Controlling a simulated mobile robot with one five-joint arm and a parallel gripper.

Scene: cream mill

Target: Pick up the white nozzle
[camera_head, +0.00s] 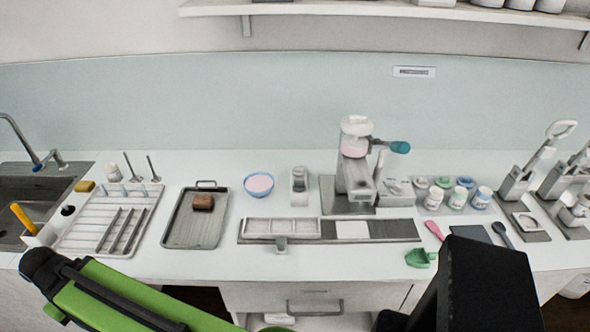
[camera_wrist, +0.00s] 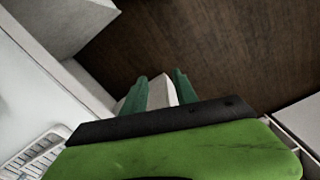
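A small pale piece (camera_head: 113,172) stands at the back of the drying rack (camera_head: 72,240) at the left of the head view. It may be the white nozzle, but it is too small to tell for sure. My gripper (camera_wrist: 161,76) shows in the wrist view with two green fingers apart. A pale, angular shape (camera_wrist: 162,92) shows between and behind them; I see no clear grip on it. The gripper points down past the counter's edge, over dark brown floor. In the head view my gripper cannot be made out.
The counter holds a grey tray with a brown block (camera_head: 203,202), a pink-filled bowl (camera_head: 259,185), a machine (camera_head: 355,165), several small jars (camera_head: 457,197) and a green scoop (camera_head: 419,257). A sink (camera_head: 35,195) is at the left. The counter's front strip is mostly clear.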

